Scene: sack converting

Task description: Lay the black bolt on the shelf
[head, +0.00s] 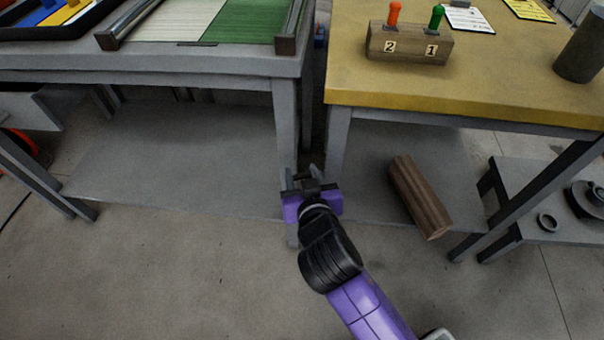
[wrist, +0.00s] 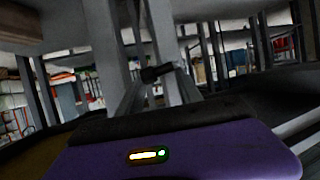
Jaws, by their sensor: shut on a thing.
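My gripper (head: 309,182) is low in front of the gap between the two tables, near their front legs. In the wrist view its fingertips (wrist: 158,76) are closed on a small black piece, the black bolt (wrist: 157,73). In the head view the bolt is too small to tell from the dark jaws. A grey lower shelf (head: 180,150) runs under the left table. Another grey lower shelf (head: 375,165) runs under the yellow-topped table. My gripper appears at the front edges of these shelves; its exact height over them is unclear.
A brown wooden beam (head: 420,198) lies on the right lower shelf, its end jutting over the front. The left shelf looks bare. Table legs (head: 286,120) stand close by. A block with numbered pegs (head: 408,45) sits on the yellow tabletop. A low grey stand (head: 555,225) is at right.

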